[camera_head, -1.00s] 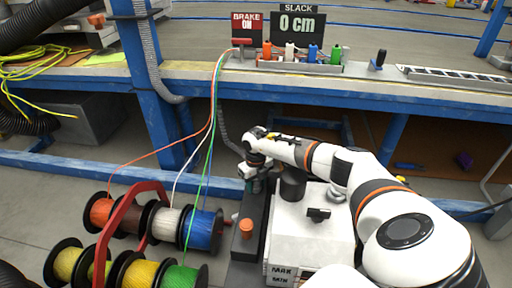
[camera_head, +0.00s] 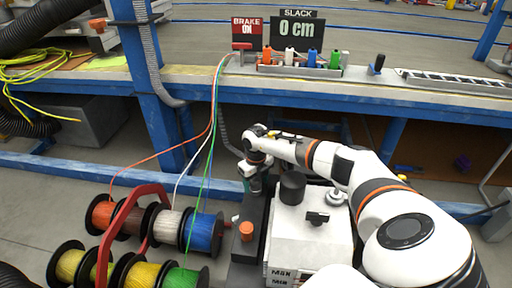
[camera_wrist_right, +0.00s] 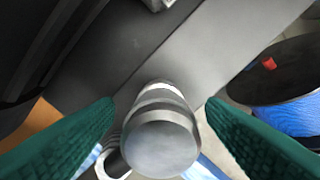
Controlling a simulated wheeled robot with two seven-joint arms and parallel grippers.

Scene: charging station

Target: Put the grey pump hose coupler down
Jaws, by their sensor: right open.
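The grey pump hose coupler (camera_wrist_right: 160,135) is a short, round-ended metal cylinder in the middle of the right wrist view. My right gripper (camera_wrist_right: 161,108) is open, with one green finger on each side of the coupler and a visible gap to both. In the head view, my right gripper (camera_head: 250,176) is low beside the white pump unit (camera_head: 308,235), over the dark strip at its left. What the coupler's underside rests on is hidden. My left gripper is not in view.
Coloured cable spools (camera_head: 170,228) on a red-handled rack stand left of the pump unit. Its top carries a black cap (camera_head: 292,188); an orange knob (camera_head: 246,229) is beside it. The blue-framed bench (camera_head: 200,88) spans behind, with a corrugated hose (camera_head: 224,130) hanging down.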

